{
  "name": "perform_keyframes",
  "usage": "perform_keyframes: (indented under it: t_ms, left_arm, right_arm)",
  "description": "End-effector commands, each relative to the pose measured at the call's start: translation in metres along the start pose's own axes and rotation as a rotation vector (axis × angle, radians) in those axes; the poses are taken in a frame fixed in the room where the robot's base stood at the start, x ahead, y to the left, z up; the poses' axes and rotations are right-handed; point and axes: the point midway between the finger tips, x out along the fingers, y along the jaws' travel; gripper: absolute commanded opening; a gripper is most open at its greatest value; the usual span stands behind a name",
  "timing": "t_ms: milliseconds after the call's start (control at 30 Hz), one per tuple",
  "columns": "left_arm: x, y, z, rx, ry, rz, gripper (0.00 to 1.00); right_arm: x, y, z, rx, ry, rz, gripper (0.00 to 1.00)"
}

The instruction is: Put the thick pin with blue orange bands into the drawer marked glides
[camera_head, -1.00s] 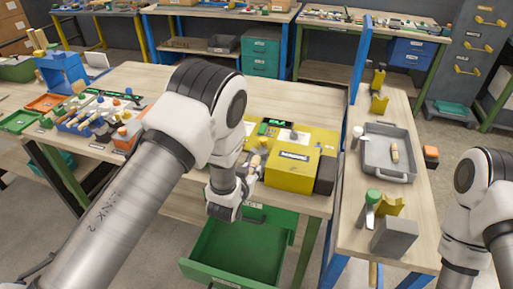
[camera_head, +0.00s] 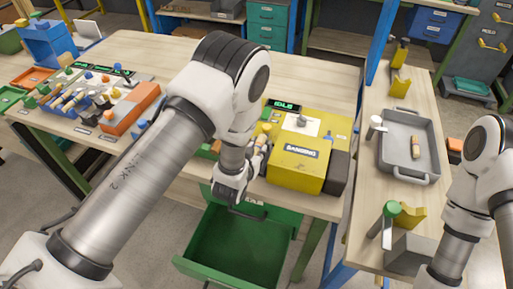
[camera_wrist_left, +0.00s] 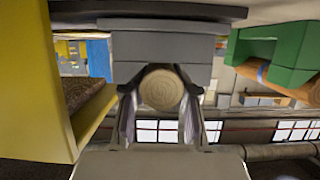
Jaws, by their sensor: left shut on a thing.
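My left gripper (camera_head: 258,158) is shut on a light wooden pin (camera_head: 263,142), beside the yellow machine. In the left wrist view the pin's round end (camera_wrist_left: 161,89) sits between the two fingers (camera_wrist_left: 160,118); its bands are not readable there. An open, empty-looking green drawer (camera_head: 240,245) is pulled out below the bench edge, under and a little in front of the gripper. The lettering on its front is too small to read and partly hidden by my arm. My right arm shows at the right edge, but its gripper is out of view.
The yellow machine (camera_head: 297,165) stands right of the gripper. A grey tray (camera_head: 400,165) with a wooden piece (camera_head: 415,148) lies on the right bench.

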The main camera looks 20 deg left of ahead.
Motion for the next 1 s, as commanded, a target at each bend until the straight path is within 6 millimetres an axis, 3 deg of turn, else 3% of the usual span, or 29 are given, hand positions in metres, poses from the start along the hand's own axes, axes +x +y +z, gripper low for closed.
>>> perform_keyframes:
  t_ms: [167, 200, 233, 700, 1000]
  left_arm:
    - [0.003, 0.0, 0.006, 0.0, 0.001, 0.0, 0.0]
    - [0.002, 0.0, 0.004, 0.0, 0.002, 0.0, 0.42]
    - [0.002, 0.0, 0.004, 0.0, 0.001, 0.0, 0.53]
    - [0.0, 0.0, 0.001, 0.0, 0.001, 0.0, 0.53]
    - [-0.056, 0.001, 0.005, 0.003, 0.001, 0.002, 0.53]
  right_arm:
    - [0.006, 0.0, 0.0, 0.0, 0.0, 0.0, 0.4]
    - [0.004, 0.0, 0.0, 0.0, 0.0, 0.0, 0.4]
    - [0.004, 0.0, 0.0, 0.0, 0.0, 0.0, 0.4]
    - [0.001, 0.0, 0.0, 0.0, 0.0, 0.0, 0.4]
    - [0.017, 0.0, 0.0, 0.0, 0.0, 0.0, 0.4]
